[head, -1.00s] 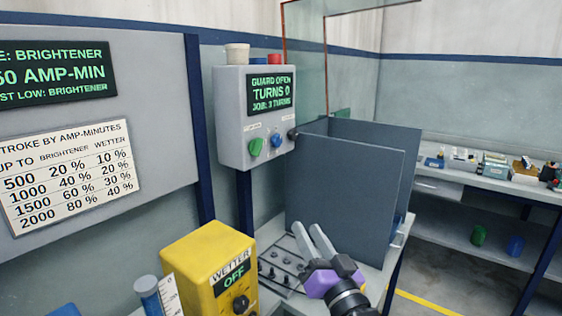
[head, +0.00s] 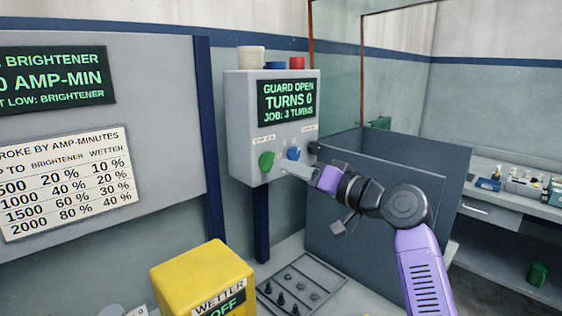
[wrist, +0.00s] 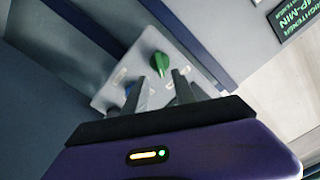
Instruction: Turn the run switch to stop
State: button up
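A grey control box (head: 241,128) hangs on the wall with a screen reading "GUARD OPEN, TURNS 0, JOB: 3 TURNS". On its face below are a green knob (head: 266,161) and a blue knob (head: 293,153); their small labels are too blurred to read, so I cannot tell which is the run switch. My gripper (head: 286,168) is raised in front of the box, just below the blue knob and right of the green one. In the wrist view the green knob (wrist: 160,64) shows just beyond the fingertips (wrist: 169,76). The fingers are apart, with nothing visible between them.
A dark grey guard panel (head: 370,205) stands right of the box. A yellow wetter box (head: 200,270) reading "OFF" and a tray with pegs (head: 315,272) are below. A black knob (head: 314,147) sticks out at the box's right side.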

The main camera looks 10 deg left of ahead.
aim_at(273, 162)
jog(key=shift+p+x, duration=0.5)
jog(key=shift+x, duration=3)
jog(key=shift+c, duration=0.2)
grip_shut()
